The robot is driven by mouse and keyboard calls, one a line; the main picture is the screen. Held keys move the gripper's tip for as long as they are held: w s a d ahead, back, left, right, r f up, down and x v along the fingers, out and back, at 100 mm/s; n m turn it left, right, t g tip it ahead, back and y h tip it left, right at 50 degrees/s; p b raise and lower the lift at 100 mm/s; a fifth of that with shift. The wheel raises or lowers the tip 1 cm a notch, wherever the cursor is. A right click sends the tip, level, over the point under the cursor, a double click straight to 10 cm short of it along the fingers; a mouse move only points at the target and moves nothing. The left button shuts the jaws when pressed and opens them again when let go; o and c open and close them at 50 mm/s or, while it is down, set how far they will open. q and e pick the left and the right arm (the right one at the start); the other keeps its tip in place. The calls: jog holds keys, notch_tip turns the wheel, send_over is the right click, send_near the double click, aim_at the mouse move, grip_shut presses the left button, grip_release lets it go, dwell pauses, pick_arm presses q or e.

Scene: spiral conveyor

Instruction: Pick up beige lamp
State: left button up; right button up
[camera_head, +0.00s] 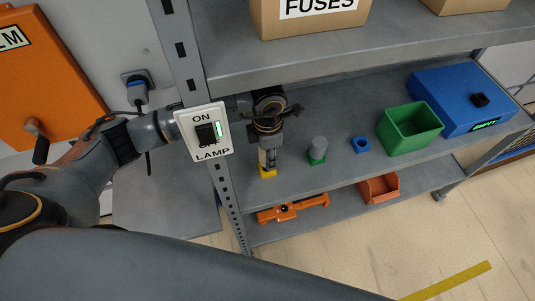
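My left gripper (267,158) points down over the middle shelf, its arm passing behind the shelf post. Its fingers are around or right beside a small pale object with a yellow base (267,173), which may be the beige lamp. The fingers hide most of it, and I cannot tell whether they grip it. A grey cylinder with a green base (318,148) stands upright on the shelf to the right, apart from the gripper. My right gripper is not in view.
A "LAMP" switch (204,132) is on the post (194,75). A blue ring (360,145), green bin (411,127) and blue box (465,97) stand rightward on the shelf. The upper shelf (330,55) holds cardboard boxes. An orange tool (292,208) and orange bin (379,189) lie below.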

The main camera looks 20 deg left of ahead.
pick_arm(q)
jog(key=shift+r, duration=0.2)
jog(key=shift+r+p, duration=1.15)
jog(key=shift+r, duration=0.9)
jog(key=shift+a+f, duration=0.1)
